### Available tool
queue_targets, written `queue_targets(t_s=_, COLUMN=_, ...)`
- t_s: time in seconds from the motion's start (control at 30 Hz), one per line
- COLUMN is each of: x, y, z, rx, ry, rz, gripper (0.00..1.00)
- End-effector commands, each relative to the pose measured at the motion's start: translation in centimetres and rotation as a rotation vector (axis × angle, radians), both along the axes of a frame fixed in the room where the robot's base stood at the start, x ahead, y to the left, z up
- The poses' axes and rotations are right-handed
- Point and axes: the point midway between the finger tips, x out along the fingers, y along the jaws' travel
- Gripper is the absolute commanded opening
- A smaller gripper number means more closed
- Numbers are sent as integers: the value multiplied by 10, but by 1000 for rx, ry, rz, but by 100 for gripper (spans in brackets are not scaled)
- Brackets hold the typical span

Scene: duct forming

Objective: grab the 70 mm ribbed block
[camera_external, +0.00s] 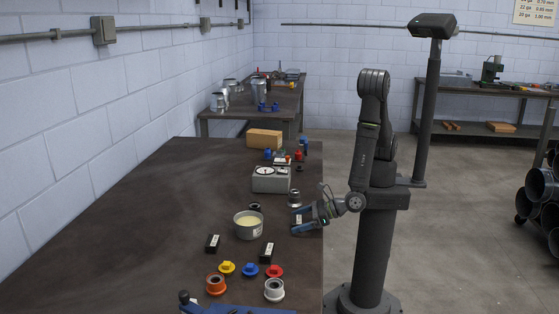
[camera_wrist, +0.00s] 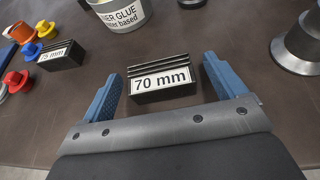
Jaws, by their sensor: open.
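The 70 mm ribbed block (camera_wrist: 160,78) is a dark block with a white label reading "70 mm" and ribs along its top. In the wrist view it sits on the dark table between the two blue fingers of my gripper (camera_wrist: 168,86). The fingers are open, with a gap on each side of the block. In the external view my gripper (camera_external: 306,219) is low over the table's right edge, and the block's pale label (camera_external: 299,219) shows between the fingers.
A glue tin (camera_external: 249,225) stands beyond the block. A 75 mm ribbed block (camera_wrist: 61,55) lies to the left, near coloured flanged plugs (camera_wrist: 17,80). A grey metal flanged piece (camera_wrist: 299,45) stands at the right. A grey gauge box (camera_external: 271,180) is farther back.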

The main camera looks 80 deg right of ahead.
Motion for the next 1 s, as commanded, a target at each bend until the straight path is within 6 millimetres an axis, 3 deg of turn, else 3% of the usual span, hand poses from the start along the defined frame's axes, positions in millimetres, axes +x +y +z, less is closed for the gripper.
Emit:
queue_targets(t_s=0.33, x=10, y=1, z=-4, rx=0, ry=0, rz=1, gripper=89)
queue_targets(t_s=0.67, x=10, y=1, z=-3, rx=1, ry=-1, rz=1, gripper=28)
queue_targets(t_s=1.0, x=10, y=1, z=0, rx=1, ry=-1, rz=1, gripper=28)
